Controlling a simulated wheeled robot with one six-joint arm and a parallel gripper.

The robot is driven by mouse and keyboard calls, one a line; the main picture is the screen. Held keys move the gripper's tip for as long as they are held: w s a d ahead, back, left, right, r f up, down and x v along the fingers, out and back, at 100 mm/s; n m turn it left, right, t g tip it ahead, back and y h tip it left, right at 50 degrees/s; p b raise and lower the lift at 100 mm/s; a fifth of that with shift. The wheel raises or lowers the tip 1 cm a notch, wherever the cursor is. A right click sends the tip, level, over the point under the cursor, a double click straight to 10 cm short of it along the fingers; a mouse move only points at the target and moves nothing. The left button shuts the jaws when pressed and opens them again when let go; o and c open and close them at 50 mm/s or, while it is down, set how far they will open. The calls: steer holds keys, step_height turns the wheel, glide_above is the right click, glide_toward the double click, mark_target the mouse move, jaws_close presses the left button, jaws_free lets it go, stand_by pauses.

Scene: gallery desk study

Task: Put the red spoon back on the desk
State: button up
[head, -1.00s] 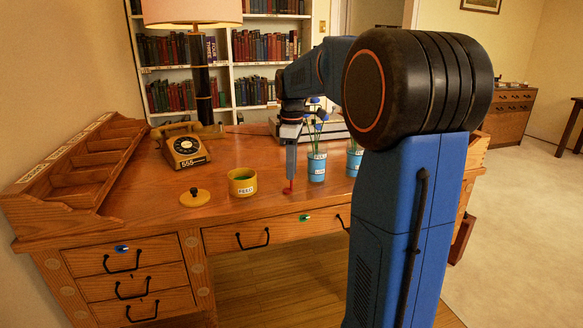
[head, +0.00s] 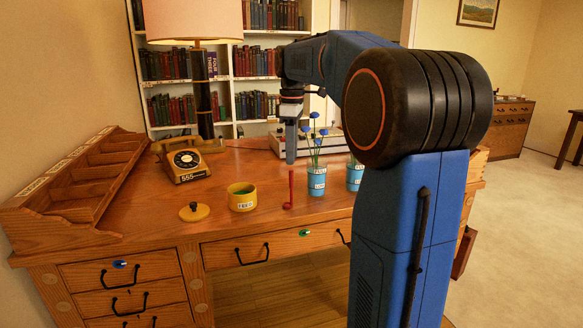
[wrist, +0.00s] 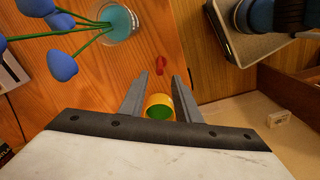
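A yellow pot (head: 242,197) with a green inside and its lid (head: 194,211) stand left of the spoon. Blue cups (head: 317,182) (head: 355,177) stand to the right, one with blue flowers. A yellow telephone (head: 187,162) is behind left.

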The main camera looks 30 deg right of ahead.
steer(key=shift+r, duration=1.1)
steer(key=s+a+f+m+t, duration=0.1)
steer(key=s+a+f+m, duration=0.25)
steer(key=s+a, duration=0.35)
steer(key=s+a+f+m+t, duration=0.2)
steer(key=s+a+f, duration=0.3)
steer(key=s, duration=0.5)
steer(key=s+a+f+m+t, duration=0.1)
steer(key=s+a+f+m, duration=0.3)
steer(key=s+f, duration=0.8)
steer(key=shift+s+a+f+t, duration=0.4)
steer(key=shift+a+f, duration=0.15)
steer(key=shift+f, duration=0.25)
